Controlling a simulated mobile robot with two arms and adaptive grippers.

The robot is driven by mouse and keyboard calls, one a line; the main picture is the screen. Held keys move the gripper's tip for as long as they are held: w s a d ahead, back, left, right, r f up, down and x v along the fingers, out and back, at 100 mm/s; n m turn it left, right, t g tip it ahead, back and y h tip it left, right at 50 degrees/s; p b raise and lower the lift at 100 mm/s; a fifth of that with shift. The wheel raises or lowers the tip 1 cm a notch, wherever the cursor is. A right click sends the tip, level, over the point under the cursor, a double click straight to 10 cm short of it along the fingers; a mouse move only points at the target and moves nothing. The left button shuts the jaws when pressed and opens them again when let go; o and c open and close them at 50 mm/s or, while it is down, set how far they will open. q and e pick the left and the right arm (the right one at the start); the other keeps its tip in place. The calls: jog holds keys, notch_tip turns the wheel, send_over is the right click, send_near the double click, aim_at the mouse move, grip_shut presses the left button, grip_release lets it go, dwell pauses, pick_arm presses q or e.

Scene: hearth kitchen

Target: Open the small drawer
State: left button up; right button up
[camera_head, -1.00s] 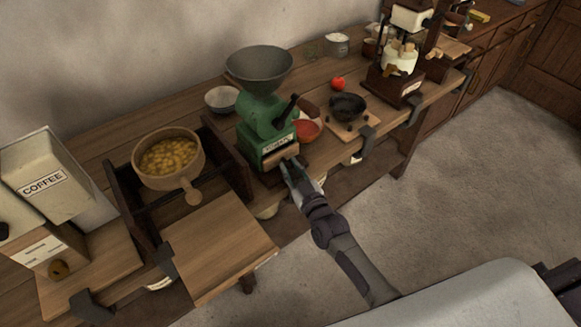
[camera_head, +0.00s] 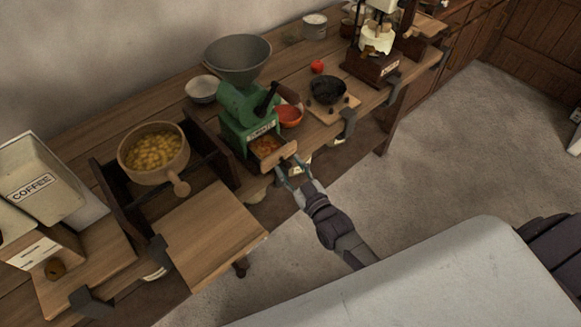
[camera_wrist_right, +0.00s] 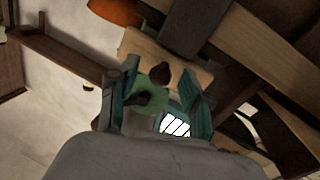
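The green grinder (camera_head: 236,104) stands on the wooden workbench. Its small drawer (camera_head: 277,157) sticks out from the base toward me, and orange-yellow contents show inside. My right gripper (camera_head: 293,172) is just in front of the drawer front. In the right wrist view, the two teal fingers of my right gripper (camera_wrist_right: 157,92) stand apart. The drawer's wooden front (camera_wrist_right: 165,53) lies beyond them, and its dark knob (camera_wrist_right: 160,74) shows between the fingers with visible gaps on both sides. My left gripper is not in view.
A bowl of yellow pieces (camera_head: 155,152) stands left of the grinder. A red bowl (camera_head: 289,116) and a dark bowl (camera_head: 327,89) are to its right. A wooden board (camera_head: 212,235) juts from the bench's front edge. The floor (camera_head: 440,165) at right is clear.

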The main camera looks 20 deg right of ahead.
jog(key=s+d, duration=0.1)
jog(key=s, duration=1.1)
jog(key=shift+d, duration=0.4)
jog(key=s+d+f+g+h, duration=0.1)
jog(key=s+f+g, duration=0.35)
jog(key=f, duration=0.85)
jog(key=s+f+g, duration=0.4)
jog(key=s+f, duration=0.2)
jog(key=f, duration=0.7)
jog(key=s+f+g+h, duration=0.1)
jog(key=s+f+g, duration=0.3)
jog(key=s+f, duration=0.3)
jog(key=s+d+f+m+g, duration=0.1)
jog(key=s+f+g, duration=0.3)
jog(key=s, duration=1.1)
notch_tip(320, 180, down, 3)
jog(key=shift+d+f+m+h, duration=0.1)
jog(key=shift+d+m+h, duration=0.2)
jog(key=shift+h, duration=0.1)
jog(key=shift+s, duration=0.1)
